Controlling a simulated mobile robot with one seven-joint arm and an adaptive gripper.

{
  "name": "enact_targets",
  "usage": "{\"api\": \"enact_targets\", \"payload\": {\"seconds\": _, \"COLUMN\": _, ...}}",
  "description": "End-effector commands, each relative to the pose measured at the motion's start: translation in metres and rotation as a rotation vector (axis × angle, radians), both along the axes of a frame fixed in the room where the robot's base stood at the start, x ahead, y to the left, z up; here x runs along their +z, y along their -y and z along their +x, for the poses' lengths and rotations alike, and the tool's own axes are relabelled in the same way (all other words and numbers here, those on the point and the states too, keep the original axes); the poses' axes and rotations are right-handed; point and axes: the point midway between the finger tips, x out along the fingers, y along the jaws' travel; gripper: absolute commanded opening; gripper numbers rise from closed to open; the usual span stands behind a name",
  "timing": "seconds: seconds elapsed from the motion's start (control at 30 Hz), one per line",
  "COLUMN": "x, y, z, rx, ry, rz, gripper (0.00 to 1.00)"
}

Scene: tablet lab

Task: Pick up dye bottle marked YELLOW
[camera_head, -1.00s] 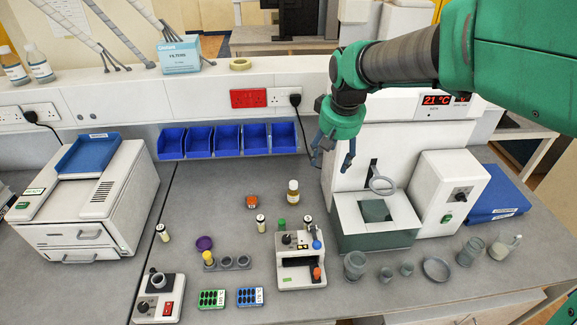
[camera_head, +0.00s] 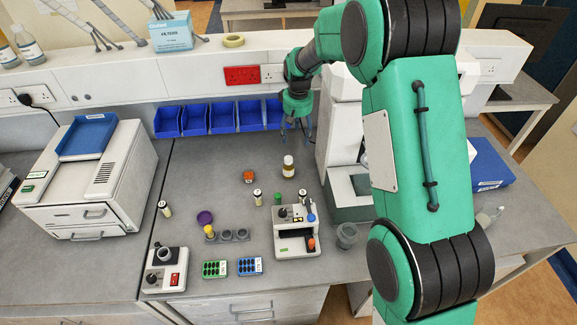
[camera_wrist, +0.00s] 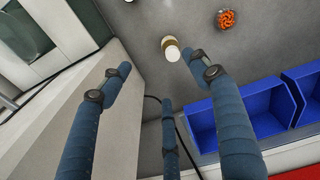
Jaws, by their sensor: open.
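A small yellow-topped bottle (camera_head: 209,230) stands at the left end of a grey holder (camera_head: 226,236) on the bench; its marking is too small to read. Green (camera_head: 277,198), blue (camera_head: 311,217) and orange-red (camera_head: 311,243) tops show to its right, the last two at the white device. My gripper (camera_head: 296,124) is open and empty, fingers down, above the back of the bench beside the blue bins. It is well behind and right of the yellow-topped bottle. In the wrist view my spread fingers (camera_wrist: 160,76) hold nothing, and no yellow-topped bottle shows.
An amber bottle with a white cap (camera_head: 288,168) stands in front of my gripper; it also shows in the wrist view (camera_wrist: 171,48).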

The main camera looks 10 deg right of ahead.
Motion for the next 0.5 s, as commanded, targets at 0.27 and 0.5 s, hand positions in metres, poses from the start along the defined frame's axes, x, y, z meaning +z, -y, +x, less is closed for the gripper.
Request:
{"api": "enact_targets", "payload": {"seconds": 0.27, "x": -0.065, "y": -0.015, "z": 0.033, "rx": 0.038, "ry": -0.050, "rz": -0.007, "gripper": 0.62}}
{"api": "enact_targets", "payload": {"seconds": 0.5, "x": -0.100, "y": -0.022, "z": 0.046, "rx": 0.059, "ry": -0.073, "rz": -0.010, "gripper": 0.62}}
